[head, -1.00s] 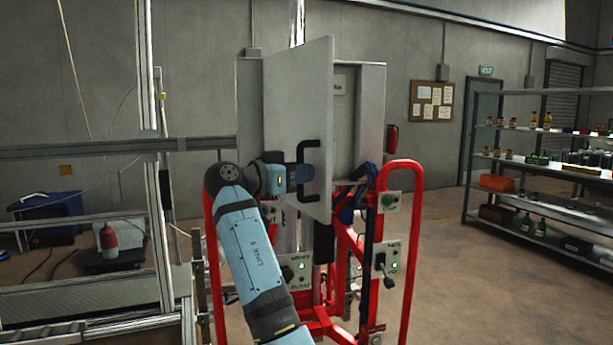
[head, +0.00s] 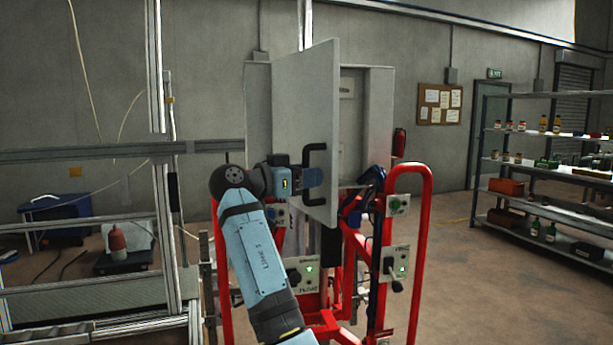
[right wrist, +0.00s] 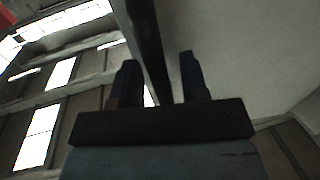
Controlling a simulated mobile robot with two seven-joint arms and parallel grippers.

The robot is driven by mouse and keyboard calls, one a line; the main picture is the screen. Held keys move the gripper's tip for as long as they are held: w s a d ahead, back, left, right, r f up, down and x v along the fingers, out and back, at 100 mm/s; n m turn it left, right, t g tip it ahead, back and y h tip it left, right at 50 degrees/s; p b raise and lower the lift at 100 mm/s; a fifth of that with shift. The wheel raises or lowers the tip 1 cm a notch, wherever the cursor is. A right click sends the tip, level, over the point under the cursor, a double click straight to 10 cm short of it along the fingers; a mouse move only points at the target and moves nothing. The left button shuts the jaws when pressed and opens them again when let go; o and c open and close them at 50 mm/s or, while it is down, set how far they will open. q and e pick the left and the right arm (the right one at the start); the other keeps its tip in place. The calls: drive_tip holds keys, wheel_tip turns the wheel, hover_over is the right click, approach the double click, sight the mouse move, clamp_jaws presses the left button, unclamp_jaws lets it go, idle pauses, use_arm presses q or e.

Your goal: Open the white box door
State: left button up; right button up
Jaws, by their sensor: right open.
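The white box (head: 380,110) stands on a red frame, with its door (head: 305,105) swung out towards me and part of the interior showing on the right. A dark D-shaped handle (head: 306,158) is on the door near its free edge. My right gripper (head: 313,177) is at the lower part of the handle in the head view. In the right wrist view my right gripper (right wrist: 155,80) has its two fingers apart, with a dark bar, seemingly the handle, passing between them. I cannot tell whether a finger touches it. My left gripper is not in view.
The red frame (head: 428,215) carries small control panels (head: 396,262) with levers and lights below the box. A metal shelf (head: 535,205) with bottles and boxes stands at the right. Metal posts and rails (head: 175,230) are at the left. Open floor lies between frame and shelf.

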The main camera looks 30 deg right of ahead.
drive_tip(key=a+b, duration=0.1)
drive_tip(key=a, duration=1.3)
drive_tip(key=shift+s+b, duration=0.25)
drive_tip(key=shift+b, duration=0.05)
drive_tip(key=shift+d, duration=0.1)
